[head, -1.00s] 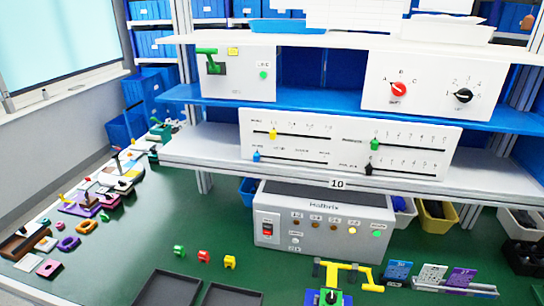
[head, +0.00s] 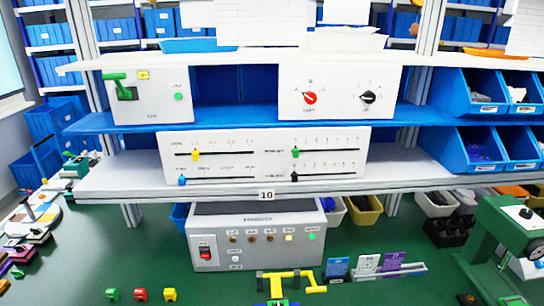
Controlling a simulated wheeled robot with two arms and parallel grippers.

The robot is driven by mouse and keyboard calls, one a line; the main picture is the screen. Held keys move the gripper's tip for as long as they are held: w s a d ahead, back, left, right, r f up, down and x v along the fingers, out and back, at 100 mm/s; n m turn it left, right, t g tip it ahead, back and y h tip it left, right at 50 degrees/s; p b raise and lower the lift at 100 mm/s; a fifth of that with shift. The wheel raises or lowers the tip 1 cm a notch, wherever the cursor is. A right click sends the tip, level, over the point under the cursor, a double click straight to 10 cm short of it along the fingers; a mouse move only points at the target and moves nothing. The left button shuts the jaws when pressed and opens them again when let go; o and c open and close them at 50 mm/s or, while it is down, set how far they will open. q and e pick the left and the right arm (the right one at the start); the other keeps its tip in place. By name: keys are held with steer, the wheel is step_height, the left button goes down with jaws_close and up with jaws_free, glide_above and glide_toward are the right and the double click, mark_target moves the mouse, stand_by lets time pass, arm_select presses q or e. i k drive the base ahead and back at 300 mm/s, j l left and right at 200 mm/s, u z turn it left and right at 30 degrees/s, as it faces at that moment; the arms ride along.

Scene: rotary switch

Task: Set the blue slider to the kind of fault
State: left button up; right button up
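The blue slider (head: 181,180) sits at the far left end of the lower left track on the white slider panel (head: 265,164). The labels above its track are too small to read with certainty. On the same panel are a yellow slider (head: 195,154), a green slider (head: 295,152) and a black slider (head: 294,176). Below stands a grey box (head: 262,255) with a red rocker switch (head: 205,252). Its row of lamps has several brownish dark ones, a pale yellow bright one (head: 289,238) and a green one (head: 312,237). Neither of my grippers is in view.
Above are a panel with red (head: 309,98) and black (head: 367,97) knobs and a box with a green lever (head: 122,88). A yellow-handled fixture (head: 290,278) and a card rack (head: 385,272) stand on the green table. A green machine (head: 505,245) stands at right.

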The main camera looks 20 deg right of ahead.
mark_target(181, 180)
steer(key=i+u, duration=0.2)
steer(key=u, duration=0.15)
steer(key=i+l+u, duration=0.15)
steer(key=u, duration=0.2)
steer(key=i+l+u, duration=0.15)
steer(key=u, duration=0.2)
